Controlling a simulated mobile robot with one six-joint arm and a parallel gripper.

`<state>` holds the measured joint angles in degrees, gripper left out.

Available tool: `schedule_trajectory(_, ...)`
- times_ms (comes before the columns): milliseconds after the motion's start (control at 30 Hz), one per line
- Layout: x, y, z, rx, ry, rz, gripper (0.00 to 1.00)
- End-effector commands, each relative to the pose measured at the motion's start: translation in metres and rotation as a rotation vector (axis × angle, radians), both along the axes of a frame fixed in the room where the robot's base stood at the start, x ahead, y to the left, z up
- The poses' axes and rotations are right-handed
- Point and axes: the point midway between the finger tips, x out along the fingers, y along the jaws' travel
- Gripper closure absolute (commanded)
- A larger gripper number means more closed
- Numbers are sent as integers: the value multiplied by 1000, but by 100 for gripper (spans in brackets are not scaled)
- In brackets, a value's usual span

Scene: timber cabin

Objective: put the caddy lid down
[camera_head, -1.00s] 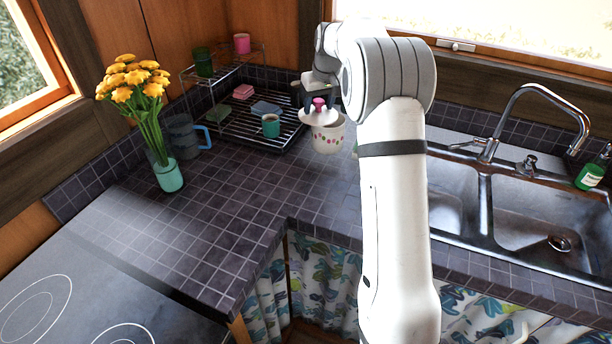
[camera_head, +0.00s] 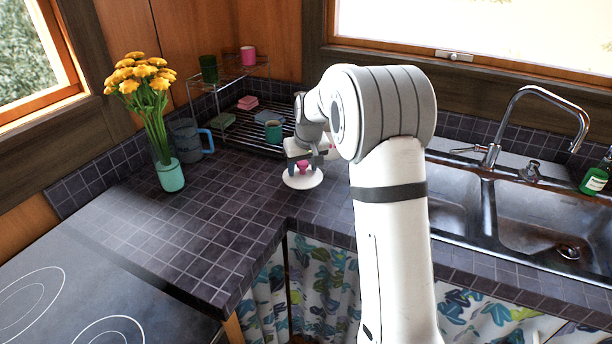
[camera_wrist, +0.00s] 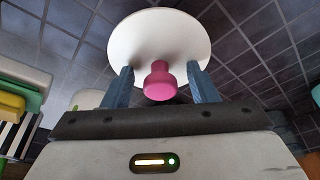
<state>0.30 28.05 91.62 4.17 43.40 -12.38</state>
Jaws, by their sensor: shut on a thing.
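The caddy lid is a white round disc (camera_head: 303,180) with a pink knob (camera_head: 303,166). It is at the counter in front of the dish rack, low over or touching the tiles; I cannot tell which. My gripper (camera_head: 302,165) points down and is shut on the knob. In the wrist view the lid (camera_wrist: 160,35) and its pink knob (camera_wrist: 158,80) show between the blue fingers of my gripper (camera_wrist: 161,84). The white dotted caddy (camera_head: 333,149) is mostly hidden behind my arm, with a sliver showing.
The dish rack (camera_head: 240,136) with cups and sponges stands behind. A vase of yellow flowers (camera_head: 171,177) and a blue-grey jug (camera_head: 186,142) stand at left. The sink (camera_head: 540,215) is at right, the stovetop (camera_head: 60,290) at front left. Tiles left of the lid are clear.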

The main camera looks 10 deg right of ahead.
Motion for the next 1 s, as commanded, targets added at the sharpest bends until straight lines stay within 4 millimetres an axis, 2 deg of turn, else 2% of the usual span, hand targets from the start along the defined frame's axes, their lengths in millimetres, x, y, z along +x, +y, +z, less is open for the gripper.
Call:
schedule_trajectory(233,0,-1,-33,0,2,-1,70)
schedule_trajectory(600,0,-2,-39,-1,1,-2,70)
schedule_trajectory(633,0,-2,-38,-1,1,-2,45)
schedule_trajectory(867,0,-2,-37,0,1,-3,27)
schedule_trajectory(1000,0,-2,-37,0,1,-3,25)
